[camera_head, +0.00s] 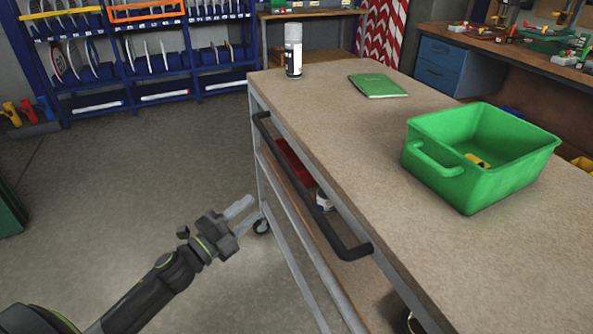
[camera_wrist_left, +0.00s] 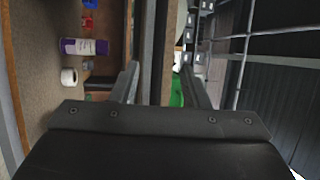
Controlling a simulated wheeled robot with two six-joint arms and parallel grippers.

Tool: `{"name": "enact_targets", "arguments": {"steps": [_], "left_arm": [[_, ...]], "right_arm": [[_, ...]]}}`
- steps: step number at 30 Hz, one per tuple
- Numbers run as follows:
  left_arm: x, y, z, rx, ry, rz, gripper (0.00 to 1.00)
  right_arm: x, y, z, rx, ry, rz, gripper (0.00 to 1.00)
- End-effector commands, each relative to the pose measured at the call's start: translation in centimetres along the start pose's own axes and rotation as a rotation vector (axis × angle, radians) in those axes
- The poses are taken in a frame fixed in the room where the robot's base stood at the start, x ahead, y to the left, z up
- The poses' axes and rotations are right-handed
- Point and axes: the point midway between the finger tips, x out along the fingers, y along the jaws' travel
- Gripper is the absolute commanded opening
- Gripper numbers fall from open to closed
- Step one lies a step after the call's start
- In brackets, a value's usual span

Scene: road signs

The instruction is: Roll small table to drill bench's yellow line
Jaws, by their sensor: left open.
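The small table (camera_head: 325,115) is a wheeled trolley with a speckled beige top, a grey frame and a lower shelf. A black bar handle (camera_head: 310,190) runs along its near left side. My left gripper (camera_head: 254,207) is open and empty, left of the handle and apart from it in the head view. In the left wrist view, the open left gripper (camera_wrist_left: 160,72) faces upright bars, with the table's shelf to the left. A workbench (camera_head: 510,45) with blue drawers stands at the back right; I cannot tell if it is the drill bench. No yellow floor line shows. My right gripper is not in view.
On the tabletop are a green bin (camera_head: 478,180), a green booklet (camera_head: 378,85) and a white spray can (camera_head: 293,50). Blue racks (camera_head: 130,50) line the back wall. Red-white striped material (camera_head: 384,30) hangs at the back. The floor (camera_head: 150,180) at left is clear.

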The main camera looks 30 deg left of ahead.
Motion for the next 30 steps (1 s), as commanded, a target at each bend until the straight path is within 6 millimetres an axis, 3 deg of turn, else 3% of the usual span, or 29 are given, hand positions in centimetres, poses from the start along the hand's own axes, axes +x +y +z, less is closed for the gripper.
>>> {"name": "enact_targets", "arguments": {"steps": [6,15,24,30], "left_arm": [[2.4,-0.4,-0.1,-0.005,-0.001,0.0,0.41],[8.4,-0.4,-0.1,-0.007,-0.002,0.0,0.41],[14.0,-0.1,-0.1,-0.007,-0.001,0.001,0.41],[15.9,0.1,0.0,-0.005,-0.002,0.002,0.41]], "right_arm": [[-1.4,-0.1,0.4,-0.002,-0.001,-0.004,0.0],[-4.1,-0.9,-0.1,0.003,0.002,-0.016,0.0],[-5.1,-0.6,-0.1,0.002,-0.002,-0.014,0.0],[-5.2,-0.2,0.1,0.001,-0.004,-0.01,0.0]]}}
